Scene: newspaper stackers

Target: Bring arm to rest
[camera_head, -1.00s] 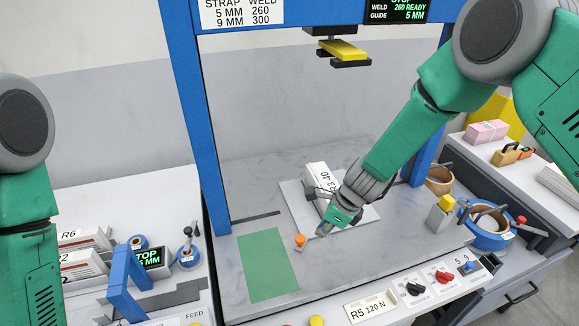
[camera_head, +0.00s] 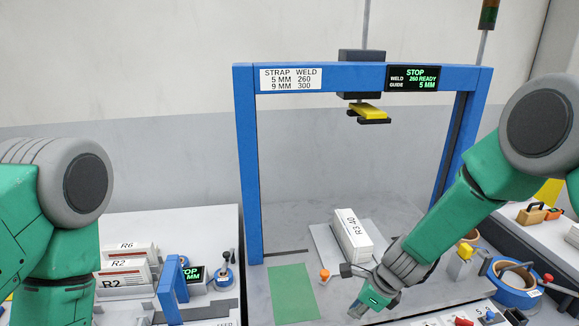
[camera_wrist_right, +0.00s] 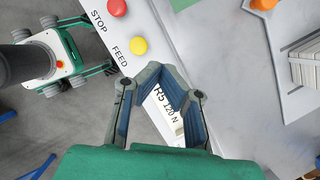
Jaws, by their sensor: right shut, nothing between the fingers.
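My right arm (camera_head: 450,220) comes in from the right in the head view and reaches down toward the table's front edge. Its gripper (camera_head: 358,308) is at the bottom of the picture, in front of the white bundle marked R3-40 (camera_head: 353,236) and apart from it.
A blue strapping frame (camera_head: 248,170) stands around the table. An orange knob (camera_head: 324,274) and a green mat (camera_head: 292,294) are left of the right gripper. Red (camera_wrist_right: 117,7) and yellow (camera_wrist_right: 138,47) buttons lie near it. Strap reels (camera_head: 515,278) stand at the right.

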